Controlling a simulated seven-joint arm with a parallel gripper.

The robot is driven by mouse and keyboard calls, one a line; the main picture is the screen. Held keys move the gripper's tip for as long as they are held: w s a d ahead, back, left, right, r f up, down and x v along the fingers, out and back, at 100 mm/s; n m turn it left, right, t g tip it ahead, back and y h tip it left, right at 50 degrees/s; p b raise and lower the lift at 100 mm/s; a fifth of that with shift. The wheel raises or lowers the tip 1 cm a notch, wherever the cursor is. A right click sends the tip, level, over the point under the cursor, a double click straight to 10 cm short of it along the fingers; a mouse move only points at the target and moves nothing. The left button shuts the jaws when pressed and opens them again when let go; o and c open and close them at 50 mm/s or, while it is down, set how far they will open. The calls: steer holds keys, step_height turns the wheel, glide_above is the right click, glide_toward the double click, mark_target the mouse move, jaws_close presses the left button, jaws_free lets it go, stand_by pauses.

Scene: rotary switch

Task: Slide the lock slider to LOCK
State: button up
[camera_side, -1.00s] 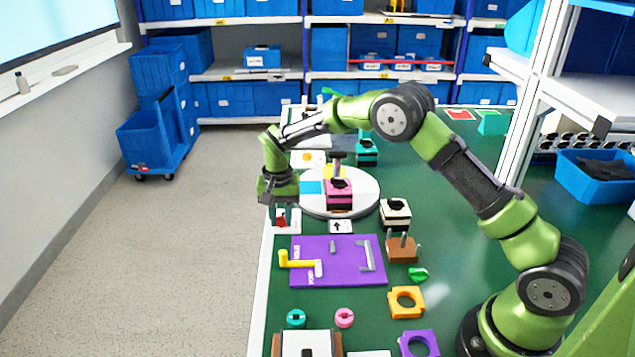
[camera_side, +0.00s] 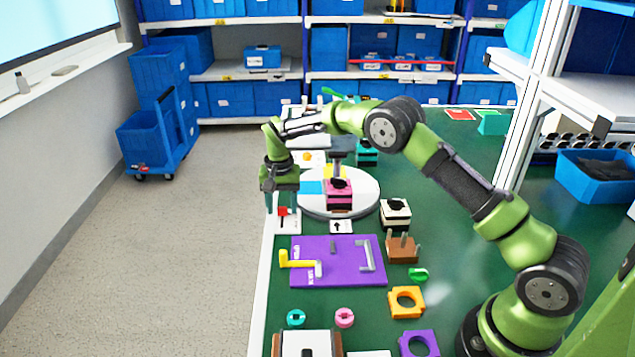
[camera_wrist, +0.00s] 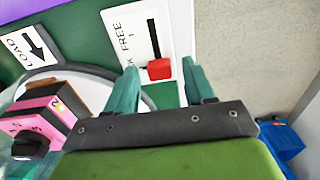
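The lock slider is a red knob (camera_wrist: 159,69) in a dark slot on a white plate (camera_wrist: 176,22). The plate reads FREE beside the far part of the slot; only a K of the other label shows near the knob. The knob sits at the end of the visible slot, away from FREE. My gripper (camera_wrist: 158,65) is open, with one teal finger on each side of the knob and visible gaps. In the side view my gripper (camera_side: 281,206) points down over the red knob (camera_side: 283,211) and the white plate (camera_side: 289,227).
A round white turntable (camera_side: 367,200) with a pink switch block (camera_side: 339,195) stands close on the right. A purple panel (camera_side: 338,276) with handles lies in front. The table edge and open floor (camera_side: 200,250) are on the left.

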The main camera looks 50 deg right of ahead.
mark_target(286, 208)
steer(key=shift+a, duration=0.1)
step_height(286, 208, up, 17)
stand_by(0.6)
steer(key=shift+f, duration=0.1)
steer(key=s+a+r+n+t+y, duration=0.1)
steer(key=s+r+n+t, duration=0.1)
steer(key=s, duration=1.4)
steer(key=s+a+r+n+t+y, duration=0.1)
steer(key=s+a+r+n+t, duration=0.1)
steer(key=s, duration=1.5)
step_height(286, 208, up, 2)
steer(key=n+t, duration=0.1)
steer(key=t, duration=0.2)
steer(key=shift+s+r, duration=0.15)
steer(key=shift+s, duration=0.15)
